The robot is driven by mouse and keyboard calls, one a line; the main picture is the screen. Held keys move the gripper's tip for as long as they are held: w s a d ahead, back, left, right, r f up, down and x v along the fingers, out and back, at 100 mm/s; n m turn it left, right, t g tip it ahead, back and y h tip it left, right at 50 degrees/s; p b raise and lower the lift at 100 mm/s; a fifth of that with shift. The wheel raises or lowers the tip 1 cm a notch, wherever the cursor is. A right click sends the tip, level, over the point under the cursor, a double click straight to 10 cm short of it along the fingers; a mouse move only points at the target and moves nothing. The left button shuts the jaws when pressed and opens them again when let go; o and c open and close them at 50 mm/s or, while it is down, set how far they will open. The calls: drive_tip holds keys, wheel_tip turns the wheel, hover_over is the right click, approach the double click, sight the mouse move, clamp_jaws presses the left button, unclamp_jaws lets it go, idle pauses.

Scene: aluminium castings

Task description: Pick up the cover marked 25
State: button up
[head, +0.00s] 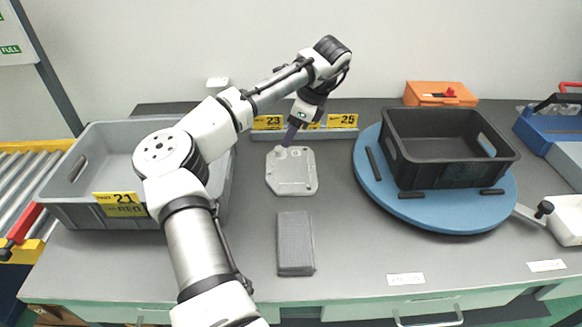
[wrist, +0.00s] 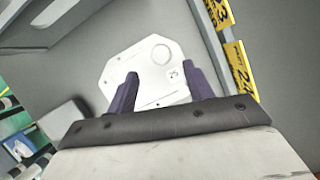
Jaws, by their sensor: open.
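The cover marked 25 (head: 290,176) is a flat, light grey metal plate with cut corners and several holes. It lies on the grey table in the middle of the head view. My gripper (head: 287,142) is above the far edge of the cover, pointing down. In the wrist view its two purple fingers (wrist: 162,86) are apart, with part of the cover visible between them. I cannot tell the height of the fingertips above it.
A grey crate (head: 62,205) with a yellow 21 tag stands at the left. A dark crate (head: 450,176) sits on a blue round turntable (head: 440,220) at the right. A rail with yellow number tags (head: 342,121) is behind the cover. A grey ribbed block (head: 295,243) lies in front.

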sight(280, 148)
drive_tip(key=shift+p+x, duration=0.8)
drive_tip(key=shift+x, duration=2.2)
drive_tip(key=shift+w+a, duration=0.1)
drive_tip(key=shift+a, duration=0.05)
drive_tip(key=c, duration=1.1)
drive_tip(key=shift+r, duration=0.1)
clamp_jaws()
